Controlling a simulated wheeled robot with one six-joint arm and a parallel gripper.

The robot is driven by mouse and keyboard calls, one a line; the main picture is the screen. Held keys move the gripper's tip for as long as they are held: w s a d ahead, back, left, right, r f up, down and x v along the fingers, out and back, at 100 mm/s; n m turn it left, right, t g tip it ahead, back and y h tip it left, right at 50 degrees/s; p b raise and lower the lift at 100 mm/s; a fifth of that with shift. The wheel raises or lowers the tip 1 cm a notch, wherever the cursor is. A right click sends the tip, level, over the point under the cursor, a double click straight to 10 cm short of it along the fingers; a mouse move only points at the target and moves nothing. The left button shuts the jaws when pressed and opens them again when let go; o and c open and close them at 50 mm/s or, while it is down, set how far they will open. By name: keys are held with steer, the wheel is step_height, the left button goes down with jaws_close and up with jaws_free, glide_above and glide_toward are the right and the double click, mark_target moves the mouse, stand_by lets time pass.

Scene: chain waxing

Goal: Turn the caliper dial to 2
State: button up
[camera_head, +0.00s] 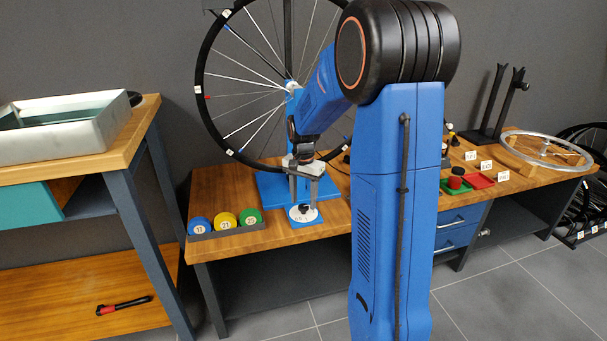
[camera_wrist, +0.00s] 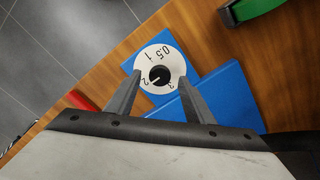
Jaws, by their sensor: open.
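The caliper dial (camera_head: 304,214) is a white round face on a blue base at the front edge of the wooden bench. In the wrist view the dial (camera_wrist: 161,57) bears the marks 0.5, 1, 2 and 3 around a black knob (camera_wrist: 159,75). The knob's pointer is small, and I cannot tell surely which mark it points at. My gripper (camera_head: 303,198) points down over the dial, below the wheel's hub. In the wrist view my gripper (camera_wrist: 160,80) is open, with one finger on each side of the knob. Contact with the knob is not visible.
A spoked wheel (camera_head: 204,110) stands in a blue stand (camera_head: 270,187) behind the dial. Blue (camera_head: 200,225), yellow (camera_head: 225,219) and green (camera_head: 250,216) numbered pieces sit in a grey rack (camera_head: 228,230) to the left. Green and red trays (camera_head: 480,181) lie farther right.

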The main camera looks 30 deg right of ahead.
mark_target(303, 207)
step_height(303, 207, up, 16)
stand_by(0.5)
steer(key=shift+s+a+f, duration=0.1)
steer(key=s+a+r+n+t, duration=0.1)
steer(key=s+a+n, duration=0.2)
steer(key=s+a, duration=0.3)
steer(key=s+a+r+n+t, duration=0.15)
steer(key=s+a, duration=0.25)
steer(key=s, duration=0.4)
steer(key=s+a+f+n+t, duration=0.1)
steer(key=s+a+f+n, duration=0.2)
steer(key=s, duration=0.5)
steer(key=s+a+f+n+t, duration=0.1)
steer(key=s+a+f+n, duration=0.2)
steer(key=s, duration=0.5)
steer(key=shift+s+f+n, duration=0.2)
steer(key=shift+n, duration=0.65)
